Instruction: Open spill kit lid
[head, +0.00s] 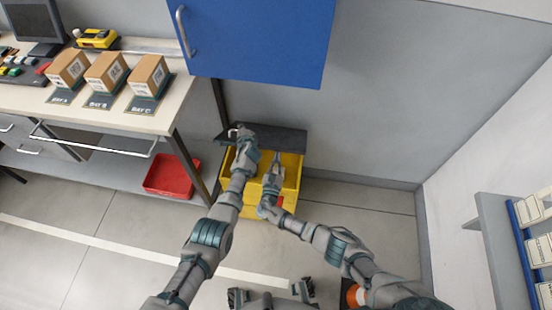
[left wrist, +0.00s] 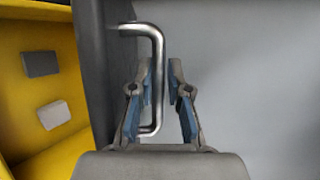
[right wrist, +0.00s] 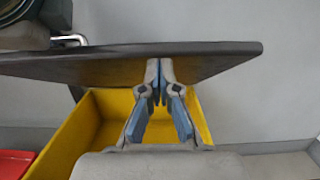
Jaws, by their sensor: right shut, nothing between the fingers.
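The spill kit is a yellow bin (head: 292,172) on the floor by the wall, with a dark lid (head: 285,139) raised at its back. The lid's dark edge (left wrist: 92,70) and metal handle (left wrist: 157,80) show in the left wrist view. My left gripper (head: 238,131) is at the lid's left part; its fingers (left wrist: 162,75) stand apart on either side of the handle bar, not clamped on it. My right gripper (head: 277,157) is over the bin. Its shut, empty fingers (right wrist: 160,70) are at the lid's underside (right wrist: 110,72); I cannot tell if they touch.
Grey and white blocks (left wrist: 40,64) are inside the bin. A red tray (head: 172,174) lies left of it, under the workbench (head: 150,122). A blue cabinet (head: 262,40) hangs above. A rack (head: 487,210) stands at the right. Floor right of the bin is clear.

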